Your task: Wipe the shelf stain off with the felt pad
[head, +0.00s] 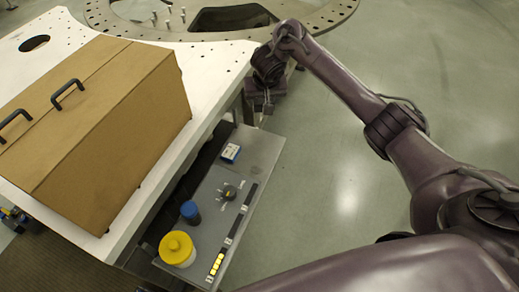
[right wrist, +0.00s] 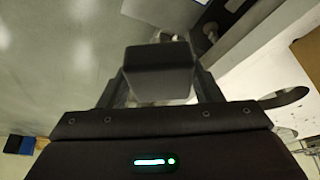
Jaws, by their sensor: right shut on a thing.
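My right gripper (head: 262,104) hangs just beyond the far end of the grey shelf (head: 262,150), beside the white table. In the right wrist view its fingers (right wrist: 158,92) are shut on a dark grey block, which looks like the felt pad (right wrist: 158,70). The pad is held clear of the surfaces seen there. I cannot make out a stain on the visible part of the shelf. My left gripper is not in view.
A large brown case (head: 120,120) stands on the white table (head: 215,60). Open floor lies right of the shelf.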

